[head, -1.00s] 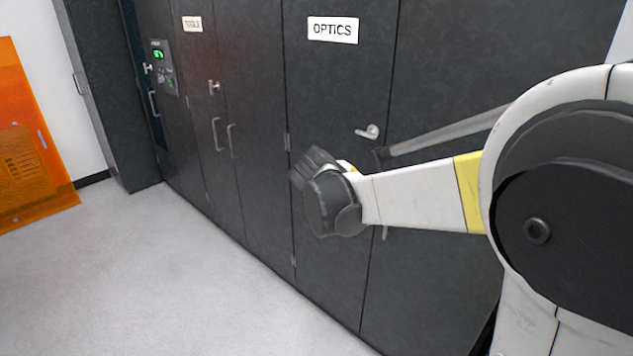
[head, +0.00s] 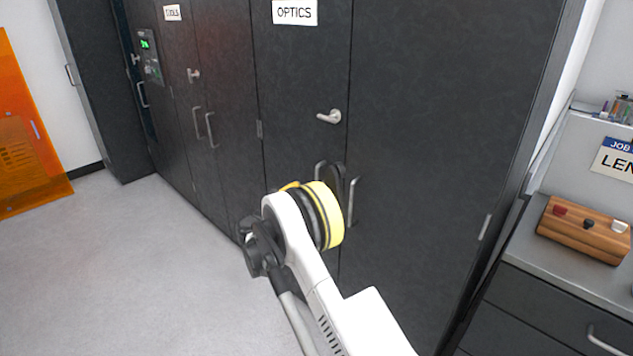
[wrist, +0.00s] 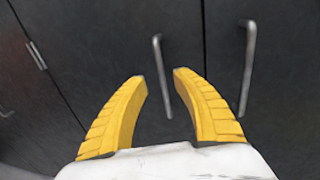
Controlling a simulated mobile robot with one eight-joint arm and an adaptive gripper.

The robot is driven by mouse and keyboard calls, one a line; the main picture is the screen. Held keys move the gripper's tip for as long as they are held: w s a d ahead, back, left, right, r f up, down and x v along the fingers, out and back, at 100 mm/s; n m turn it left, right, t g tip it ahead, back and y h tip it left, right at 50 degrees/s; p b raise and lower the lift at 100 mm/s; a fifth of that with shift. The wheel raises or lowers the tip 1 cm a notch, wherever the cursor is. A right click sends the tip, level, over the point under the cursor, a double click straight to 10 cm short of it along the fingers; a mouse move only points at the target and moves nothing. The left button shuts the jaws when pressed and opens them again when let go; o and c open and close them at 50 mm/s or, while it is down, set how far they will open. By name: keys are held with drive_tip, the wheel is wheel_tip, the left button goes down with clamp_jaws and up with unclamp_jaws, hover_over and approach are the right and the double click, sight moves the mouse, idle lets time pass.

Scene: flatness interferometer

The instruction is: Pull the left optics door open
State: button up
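The left optics door (head: 300,75) is a dark panel with a white OPTICS label (head: 294,12). It looks shut, flush with its neighbour. A lever handle (head: 329,117) is near its right edge, with a vertical pull handle (head: 320,172) lower down, partly hidden by my arm. In the wrist view, my gripper (wrist: 160,77) is open, its yellow fingers pointing at the doors. The left door's pull handle (wrist: 162,75) appears between the fingertips; I see no contact and cannot tell the remaining distance. My arm mostly hides the gripper in the head view.
The right optics door's pull handle (head: 352,201) stands close to the right of the left one. TOOLS doors (head: 222,80) adjoin on the left. A drawer counter (head: 520,225) with a wooden block (head: 585,230) is at the right. The floor (head: 150,270) at left is clear.

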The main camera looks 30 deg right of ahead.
sight(317, 179)
drive_tip(key=b+x, duration=0.2)
drive_tip(key=x, duration=0.6)
drive_tip(key=shift+w+d, duration=0.2)
drive_tip(key=shift+d, duration=0.1)
clamp_jaws()
